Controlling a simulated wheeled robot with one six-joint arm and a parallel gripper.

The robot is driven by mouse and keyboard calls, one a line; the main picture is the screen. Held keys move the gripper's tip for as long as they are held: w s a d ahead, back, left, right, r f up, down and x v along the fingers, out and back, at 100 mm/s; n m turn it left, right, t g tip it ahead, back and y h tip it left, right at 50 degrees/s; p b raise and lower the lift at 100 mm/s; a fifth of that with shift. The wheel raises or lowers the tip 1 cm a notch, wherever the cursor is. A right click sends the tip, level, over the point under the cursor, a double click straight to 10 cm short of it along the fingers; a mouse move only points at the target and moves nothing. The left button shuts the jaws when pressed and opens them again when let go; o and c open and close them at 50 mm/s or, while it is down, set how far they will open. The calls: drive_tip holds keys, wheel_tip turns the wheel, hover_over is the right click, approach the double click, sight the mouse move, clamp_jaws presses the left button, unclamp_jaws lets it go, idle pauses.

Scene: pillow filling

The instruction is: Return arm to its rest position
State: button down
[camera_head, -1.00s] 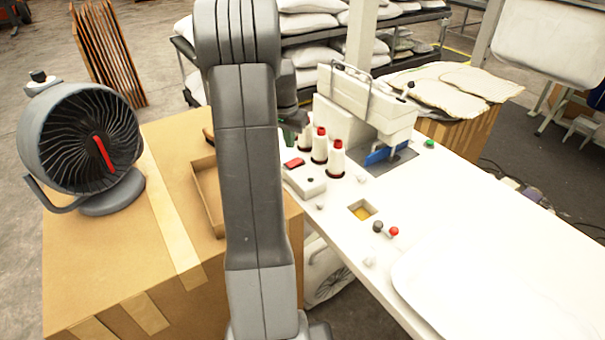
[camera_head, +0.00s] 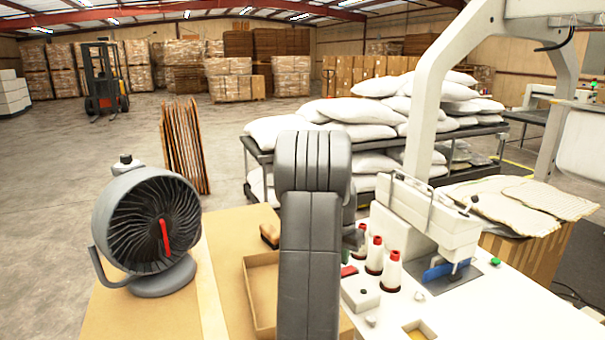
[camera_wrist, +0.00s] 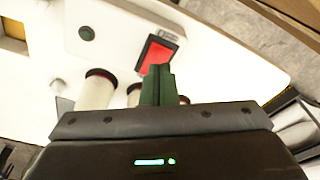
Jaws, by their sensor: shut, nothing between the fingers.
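My arm stands upright in front of the cardboard-topped table and the white sewing table in the head view, folded at its top joint. My gripper (camera_wrist: 157,84) shows in the wrist view with its dark green fingers together and nothing between them. It is above the sewing table (camera_wrist: 115,45), near the red switch (camera_wrist: 158,52) and the thread spools (camera_wrist: 97,88). In the head view the gripper is mostly hidden behind the arm.
A grey fan (camera_head: 150,225) stands on the cardboard surface (camera_head: 120,315) at left, beside an open shallow box (camera_head: 262,285). The sewing machine (camera_head: 425,215) and several thread spools (camera_head: 392,270) are right of my arm. A rack of white pillows (camera_head: 365,110) stands behind.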

wheel_tip(320, 180, down, 3)
drive_tip(key=shift+r+b, duration=0.2)
drive_tip(key=shift+b, duration=0.4)
drive_tip(key=shift+r, duration=0.1)
